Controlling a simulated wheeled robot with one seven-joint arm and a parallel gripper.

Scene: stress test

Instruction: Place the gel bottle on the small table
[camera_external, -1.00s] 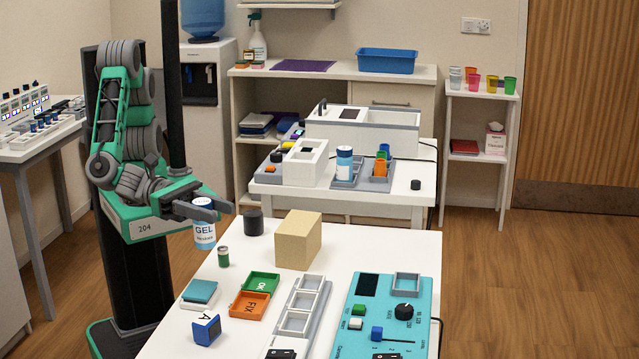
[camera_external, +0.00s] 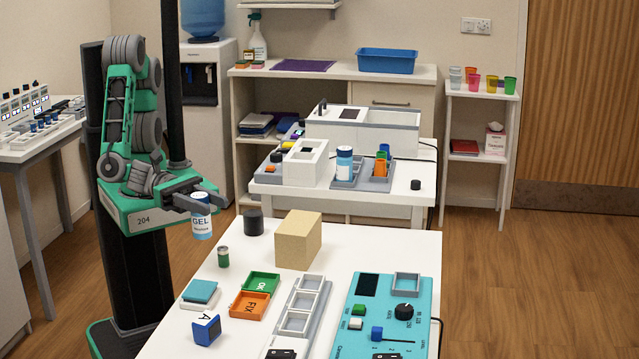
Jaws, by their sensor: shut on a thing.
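The gel bottle (camera_external: 202,224) is white and blue with "GEL" on its label. My gripper (camera_external: 203,199) is shut on it near its top and holds it roughly upright. In the picture the bottle is at the far left edge of the front white table, left of a black cylinder. Whether its base touches anything cannot be told. Which table is the small table is not clear; a small white side table (camera_external: 482,95) with coloured cups stands at the back right by the door.
The front white table (camera_external: 240,338) bears a tan block (camera_external: 298,240), a black cylinder (camera_external: 253,222), a small green can (camera_external: 223,257), trays and a teal panel (camera_external: 345,340). A second white table (camera_external: 405,190) stands behind it. Open wooden floor (camera_external: 530,270) lies at the right.

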